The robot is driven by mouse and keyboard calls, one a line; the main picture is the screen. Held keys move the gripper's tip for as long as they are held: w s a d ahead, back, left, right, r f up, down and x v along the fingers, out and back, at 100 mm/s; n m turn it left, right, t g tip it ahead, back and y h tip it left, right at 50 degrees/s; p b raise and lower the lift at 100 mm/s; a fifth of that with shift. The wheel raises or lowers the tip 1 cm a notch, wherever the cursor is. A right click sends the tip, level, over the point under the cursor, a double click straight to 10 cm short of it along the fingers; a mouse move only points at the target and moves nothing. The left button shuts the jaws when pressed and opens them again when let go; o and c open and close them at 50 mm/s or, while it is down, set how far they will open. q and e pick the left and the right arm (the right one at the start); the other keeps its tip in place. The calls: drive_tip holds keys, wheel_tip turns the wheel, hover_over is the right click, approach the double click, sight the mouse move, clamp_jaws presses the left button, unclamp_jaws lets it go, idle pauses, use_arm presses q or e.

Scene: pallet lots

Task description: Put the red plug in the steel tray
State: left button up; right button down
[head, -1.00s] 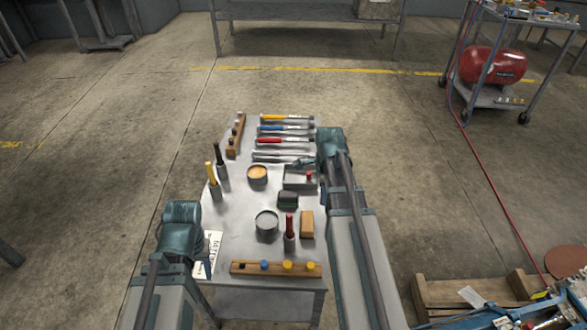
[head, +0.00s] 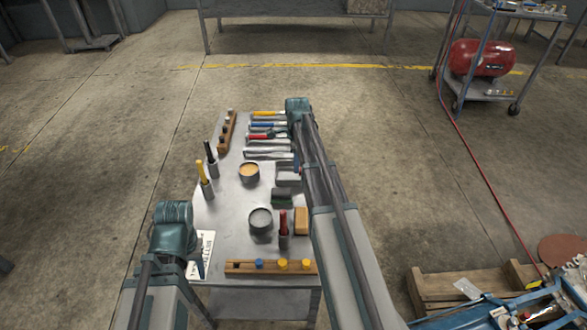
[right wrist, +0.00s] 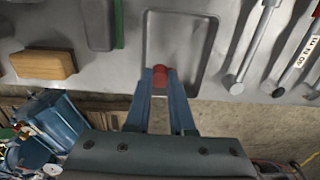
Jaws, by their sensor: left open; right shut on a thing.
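The steel tray (head: 283,182), a shallow rectangular grey tray, lies on the right side of the table, partly hidden by my right arm. Its rim shows in the right wrist view (right wrist: 147,40). My right gripper (head: 297,166) is at the tray's right side. In the right wrist view the right gripper (right wrist: 160,80) is shut on the red plug (right wrist: 160,73), which shows within the tray's outline near one edge. I cannot tell whether the plug touches the tray floor. My left gripper (head: 198,268) is open and empty at the table's left front corner.
A green-black block (head: 282,197), an orange-brown block (head: 301,221), a grey cup (head: 261,219) and a red-handled tool (head: 283,226) stand in front. A wooden peg rack (head: 270,267) lies along the front edge.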

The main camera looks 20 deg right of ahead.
drive_tip(key=w, duration=0.2)
drive_tip(key=shift+w+f, duration=0.15)
drive_tip(key=shift+w, duration=0.15)
wheel_tip(320, 180, down, 4)
drive_tip(key=b, duration=0.3)
drive_tip(key=shift+s+b, duration=0.1)
drive_tip(key=shift+b, duration=0.3)
drive_tip(key=shift+r, duration=0.3)
drive_tip(key=shift+f, duration=0.1)
drive_tip(key=c, duration=0.8)
unclamp_jaws()
drive_tip(key=shift+r, duration=0.2)
wheel_tip(320, 180, up, 12)
drive_tip(key=p, duration=1.2)
drive_tip(key=shift+f, duration=0.1)
